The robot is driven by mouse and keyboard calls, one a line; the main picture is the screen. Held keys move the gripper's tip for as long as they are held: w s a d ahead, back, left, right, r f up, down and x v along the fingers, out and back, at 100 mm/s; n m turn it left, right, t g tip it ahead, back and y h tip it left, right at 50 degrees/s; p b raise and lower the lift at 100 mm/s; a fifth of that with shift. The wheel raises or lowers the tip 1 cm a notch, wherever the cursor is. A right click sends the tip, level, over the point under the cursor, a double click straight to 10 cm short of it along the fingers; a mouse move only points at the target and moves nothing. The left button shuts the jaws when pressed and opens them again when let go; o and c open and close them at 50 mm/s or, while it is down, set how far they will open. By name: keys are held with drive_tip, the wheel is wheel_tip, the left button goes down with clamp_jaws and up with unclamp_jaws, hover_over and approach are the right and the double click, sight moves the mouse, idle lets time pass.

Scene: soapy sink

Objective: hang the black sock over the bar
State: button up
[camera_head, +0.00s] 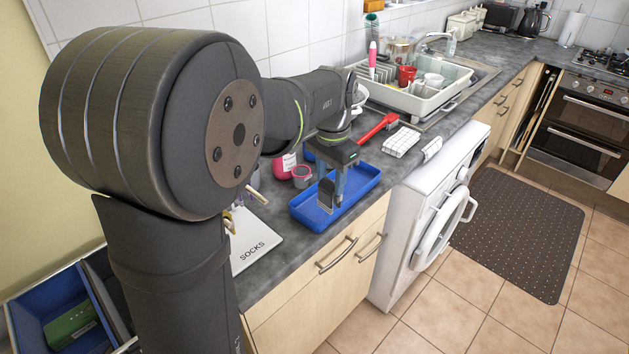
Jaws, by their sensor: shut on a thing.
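My gripper (332,200) points down into the blue tray (366,186) on the grey counter, with its fingertips low near the tray floor. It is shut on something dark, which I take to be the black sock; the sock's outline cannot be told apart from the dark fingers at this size. A white board marked SOCKS (256,243) lies on the counter left of the tray. Thin pale rod ends (257,194) show beside my arm above that board. They may belong to the bar, but my arm hides most of that area.
A dish rack (425,98) stands farther back. The counter edge runs in front.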

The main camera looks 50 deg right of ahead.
drive_tip(key=s+r, duration=0.3)
drive_tip(key=s, duration=0.2)
drive_tip(key=w+a+r, duration=1)
drive_tip(key=w+a, duration=0.4)
drive_tip(key=w, duration=0.1)
drive_tip(key=shift+n, duration=0.3)
drive_tip(key=shift+d+f, duration=0.15)
drive_tip(key=shift+f, duration=2.35)
drive_tip(key=shift+d+f, duration=0.1)
drive_tip(key=shift+f, duration=2.4)
drive_tip(key=o, duration=1.3)
wheel_tip(320, 180, up, 17)
drive_tip(key=shift+r, duration=0.2)
drive_tip(key=shift+f, duration=0.1)
